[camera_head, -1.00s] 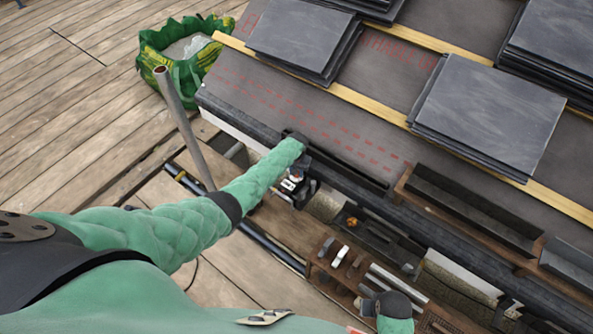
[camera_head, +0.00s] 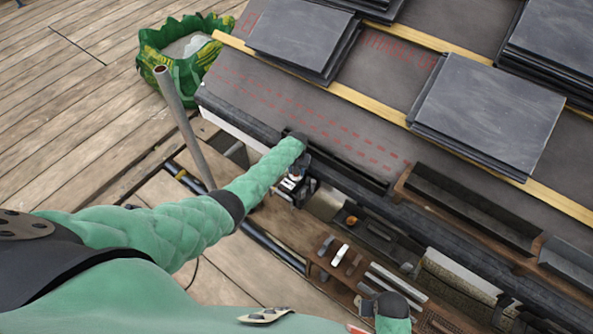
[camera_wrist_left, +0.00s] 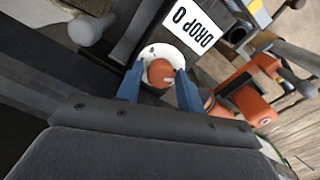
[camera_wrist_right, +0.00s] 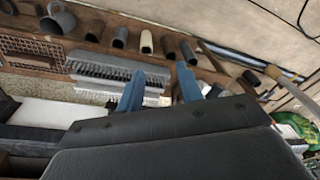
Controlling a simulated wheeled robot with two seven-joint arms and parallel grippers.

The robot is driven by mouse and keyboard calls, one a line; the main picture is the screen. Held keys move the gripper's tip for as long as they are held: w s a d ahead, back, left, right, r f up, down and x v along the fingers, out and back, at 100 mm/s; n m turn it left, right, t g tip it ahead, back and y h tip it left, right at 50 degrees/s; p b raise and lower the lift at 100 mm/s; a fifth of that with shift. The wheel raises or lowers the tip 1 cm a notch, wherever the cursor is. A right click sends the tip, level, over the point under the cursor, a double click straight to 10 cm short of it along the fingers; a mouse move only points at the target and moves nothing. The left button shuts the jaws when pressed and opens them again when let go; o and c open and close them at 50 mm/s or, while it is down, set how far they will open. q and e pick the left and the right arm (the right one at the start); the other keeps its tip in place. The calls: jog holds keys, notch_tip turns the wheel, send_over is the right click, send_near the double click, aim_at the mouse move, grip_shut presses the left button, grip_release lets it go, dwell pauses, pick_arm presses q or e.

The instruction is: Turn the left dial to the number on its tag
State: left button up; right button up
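In the left wrist view, an orange-brown knob (camera_wrist_left: 160,75) sits on a white round dial plate (camera_wrist_left: 149,52). A white tag beside it (camera_wrist_left: 191,27) reads "DROP 0". My left gripper (camera_wrist_left: 160,78) is open, with one blue finger on each side of the knob; I cannot tell whether either touches it. In the head view my left gripper (camera_head: 295,178) is at the roof edge, and the arm hides most of the dial. My right gripper (camera_wrist_right: 160,82) is open and empty over the tool rack; in the head view only its arm end (camera_head: 388,306) shows at the bottom.
An orange and grey clamp-like device (camera_wrist_left: 252,100) stands right of the dial. A wooden rack (camera_head: 318,270) with several tools lies below the roof edge. Slate stacks (camera_head: 490,115) lie on the roof. A pole (camera_head: 180,125) and a green bag (camera_head: 150,55) stand at left.

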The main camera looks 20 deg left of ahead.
pick_arm(q)
jog(key=shift+r, duration=0.55)
notch_tip(320, 180, up, 5)
jog(key=shift+r, duration=0.85)
pick_arm(e)
jog(key=shift+w+r, duration=0.1)
jog(key=shift+r, duration=0.1)
jog(key=shift+f, duration=0.15)
